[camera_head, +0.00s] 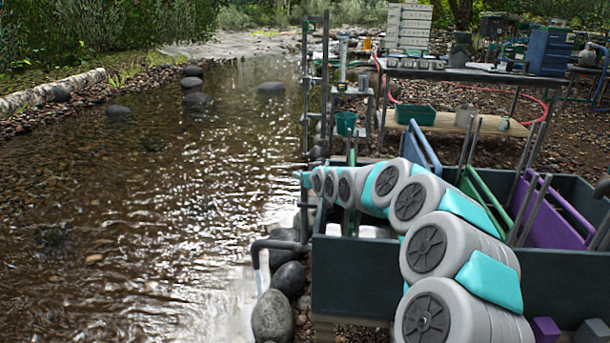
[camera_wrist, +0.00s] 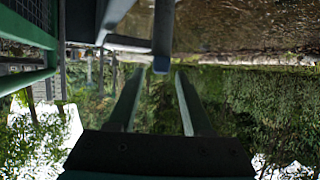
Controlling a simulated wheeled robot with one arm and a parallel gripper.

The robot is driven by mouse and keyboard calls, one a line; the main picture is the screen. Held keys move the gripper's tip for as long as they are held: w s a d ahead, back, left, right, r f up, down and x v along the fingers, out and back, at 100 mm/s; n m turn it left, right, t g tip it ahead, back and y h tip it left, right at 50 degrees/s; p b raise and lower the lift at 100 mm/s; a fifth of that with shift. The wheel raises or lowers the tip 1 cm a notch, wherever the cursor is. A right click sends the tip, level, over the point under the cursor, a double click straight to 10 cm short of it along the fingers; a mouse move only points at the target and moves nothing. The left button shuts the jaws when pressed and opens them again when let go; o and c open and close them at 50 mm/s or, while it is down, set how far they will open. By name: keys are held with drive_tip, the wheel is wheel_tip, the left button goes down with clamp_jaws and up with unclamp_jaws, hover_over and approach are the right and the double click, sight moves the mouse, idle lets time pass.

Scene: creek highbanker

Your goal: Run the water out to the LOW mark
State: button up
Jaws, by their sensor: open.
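My gripper (camera_wrist: 160,72) is open in the wrist view, with its two dark fingers apart. The end of a dark grey upright bar or pipe (camera_wrist: 163,30) lies between or just beyond the fingertips, and I cannot tell whether they touch it. A side branch (camera_wrist: 128,42) joins it to the left. In the head view my arm reaches to the left end of a dark green trough (camera_head: 352,275), and its own links hide most of the gripper. A bent grey pipe (camera_head: 275,244) sticks out there above the creek. I cannot make out a LOW mark or the water level.
The creek (camera_head: 150,220) fills the left, with rounded stones (camera_head: 272,316) beside the trough. Blue, green and purple framed panels (camera_head: 560,208) stand in the trough. A workbench (camera_head: 460,75) with gear is behind, with a green tub (camera_head: 416,114) below it.

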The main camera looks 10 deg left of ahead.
drive_tip(key=shift+w+a+f, duration=0.15)
drive_tip(key=shift+w+f, duration=0.25)
drive_tip(key=shift+w, duration=0.15)
clamp_jaws()
idle(0.5)
